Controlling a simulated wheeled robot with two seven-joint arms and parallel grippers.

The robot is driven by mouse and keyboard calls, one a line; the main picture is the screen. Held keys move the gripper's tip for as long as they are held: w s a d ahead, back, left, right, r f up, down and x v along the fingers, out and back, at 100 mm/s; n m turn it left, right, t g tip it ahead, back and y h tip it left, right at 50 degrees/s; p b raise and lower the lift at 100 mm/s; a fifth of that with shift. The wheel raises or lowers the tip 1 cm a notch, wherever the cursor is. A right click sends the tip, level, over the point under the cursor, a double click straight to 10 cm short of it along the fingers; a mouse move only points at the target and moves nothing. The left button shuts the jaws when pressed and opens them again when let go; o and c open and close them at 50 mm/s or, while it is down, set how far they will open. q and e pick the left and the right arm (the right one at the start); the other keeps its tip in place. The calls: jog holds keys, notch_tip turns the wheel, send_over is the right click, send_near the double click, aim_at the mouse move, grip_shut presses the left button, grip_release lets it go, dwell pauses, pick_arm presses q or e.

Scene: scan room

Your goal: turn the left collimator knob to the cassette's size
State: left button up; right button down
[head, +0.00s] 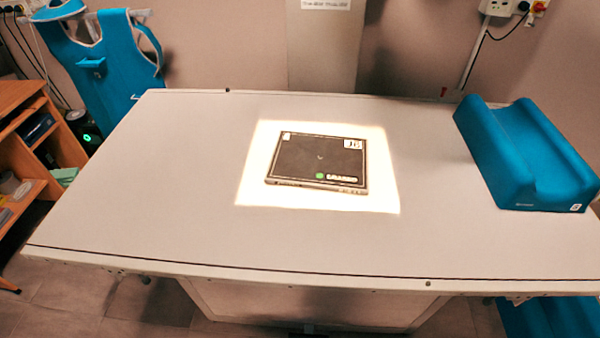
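The cassette (318,165) is a flat dark rectangle with pale edge markings and a green dot. It lies on the grey-white table (130,210). A bright rectangle of light (256,185) falls on the table around the cassette and reaches past it on all sides. The wider margins are at the left and right edges of the cassette. The left collimator knob and the collimator itself are not in view. Neither of my grippers is in view.
A blue padded support (530,155) stands at the table's right end. A blue apron (105,60) hangs behind the left end. A wooden shelf unit (35,130) stands at the far left. The table is otherwise clear.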

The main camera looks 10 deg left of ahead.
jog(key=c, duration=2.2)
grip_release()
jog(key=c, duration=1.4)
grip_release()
